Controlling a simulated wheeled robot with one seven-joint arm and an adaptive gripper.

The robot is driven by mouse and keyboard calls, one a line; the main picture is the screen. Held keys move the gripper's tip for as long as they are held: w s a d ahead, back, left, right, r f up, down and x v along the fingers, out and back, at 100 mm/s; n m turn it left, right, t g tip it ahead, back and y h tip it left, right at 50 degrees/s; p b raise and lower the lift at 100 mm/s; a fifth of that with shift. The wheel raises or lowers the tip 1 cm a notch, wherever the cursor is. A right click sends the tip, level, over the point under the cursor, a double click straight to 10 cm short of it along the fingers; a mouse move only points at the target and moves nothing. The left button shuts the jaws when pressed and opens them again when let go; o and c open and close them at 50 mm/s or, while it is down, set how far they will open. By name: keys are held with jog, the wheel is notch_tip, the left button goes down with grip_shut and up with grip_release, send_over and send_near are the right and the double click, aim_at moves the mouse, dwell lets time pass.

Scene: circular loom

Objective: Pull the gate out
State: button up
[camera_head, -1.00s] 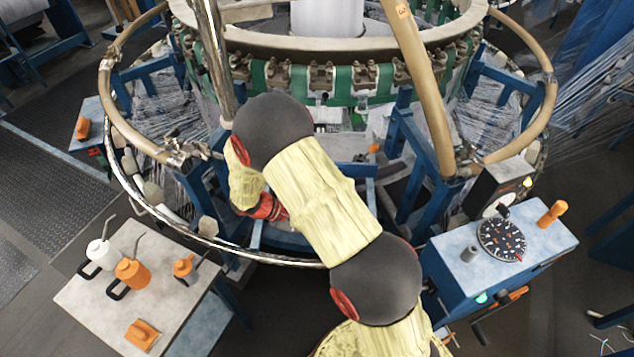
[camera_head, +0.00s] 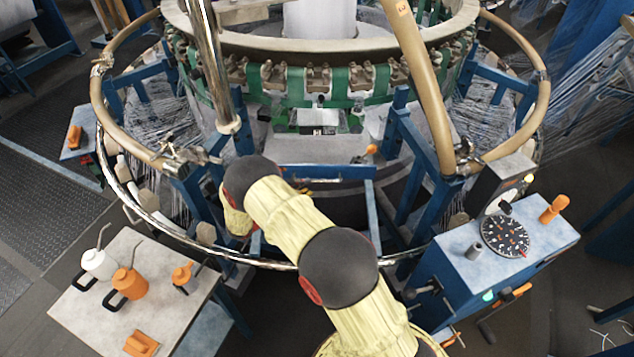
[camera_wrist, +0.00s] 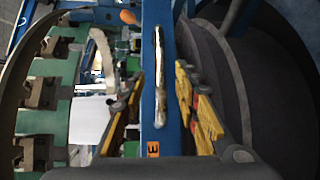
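The gate appears to be the blue frame (camera_head: 322,171) at the front of the loom, inside the metal ring; my arm covers part of it in the head view. In the wrist view a blue bar (camera_wrist: 154,30) runs down the middle, with a worn silver handle (camera_wrist: 160,85) and an orange label near its lower end. My gripper (camera_wrist: 160,78) is open, with one finger on each side of the bar and handle. I see gaps between the fingers and the bar. In the head view my gripper is mostly hidden behind my arm.
The metal ring (camera_head: 235,256) curves around the loom's front. A side table (camera_head: 85,313) with oil cans stands at left, and a blue control box (camera_head: 470,268) with a dial at right. An orange knob (camera_head: 371,149) sits behind the gate.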

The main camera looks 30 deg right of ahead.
aim_at(317, 181)
jog(key=b+x, duration=0.1)
jog(key=x, duration=0.5)
jog(key=shift+d+b, duration=0.3)
jog(key=shift+d, duration=0.05)
jog(key=shift+c, duration=0.8)
grip_shut()
